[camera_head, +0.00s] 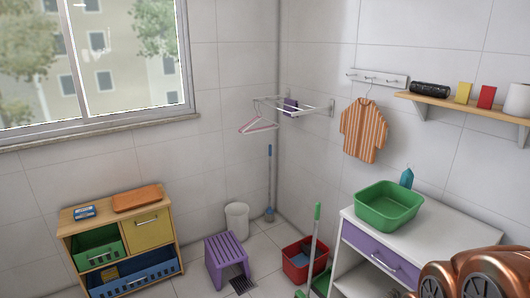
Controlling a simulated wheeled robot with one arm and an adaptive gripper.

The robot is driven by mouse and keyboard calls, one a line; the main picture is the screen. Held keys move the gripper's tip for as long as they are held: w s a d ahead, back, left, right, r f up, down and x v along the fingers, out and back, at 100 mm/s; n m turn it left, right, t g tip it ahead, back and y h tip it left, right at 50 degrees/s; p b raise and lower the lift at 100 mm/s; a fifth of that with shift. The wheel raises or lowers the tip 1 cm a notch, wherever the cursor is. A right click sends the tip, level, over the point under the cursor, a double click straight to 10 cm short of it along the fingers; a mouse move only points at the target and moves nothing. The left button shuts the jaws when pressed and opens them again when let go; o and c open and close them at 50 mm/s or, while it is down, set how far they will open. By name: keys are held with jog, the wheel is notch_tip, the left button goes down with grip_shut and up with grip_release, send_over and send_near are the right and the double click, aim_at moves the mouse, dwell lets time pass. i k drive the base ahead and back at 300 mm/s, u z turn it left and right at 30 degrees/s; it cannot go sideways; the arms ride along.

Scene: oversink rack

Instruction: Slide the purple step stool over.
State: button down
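The purple step stool (225,250) stands upright on the tiled floor, with a slatted top and panel legs. It is between the wooden cabinet on its left and the red bucket on its right. A dark floor grate lies close by its front right leg. My copper-coloured arm shows in the bottom right corner, well to the right of the stool and apart from it. My gripper's fingers are not visible.
A white bin (237,222) stands just behind the stool. A red bucket (301,276) and a green-handled tool (316,240) are to its right. A wooden cabinet (168,215) is to its left. A white counter (450,232) with a green basin (388,215) fills the right side.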

aim_at(223, 250)
jog(key=u, duration=0.3)
jog(key=i, duration=1.95)
jog(key=u, duration=1.75)
jog(key=i, duration=1.4)
jog(key=u, duration=0.8)
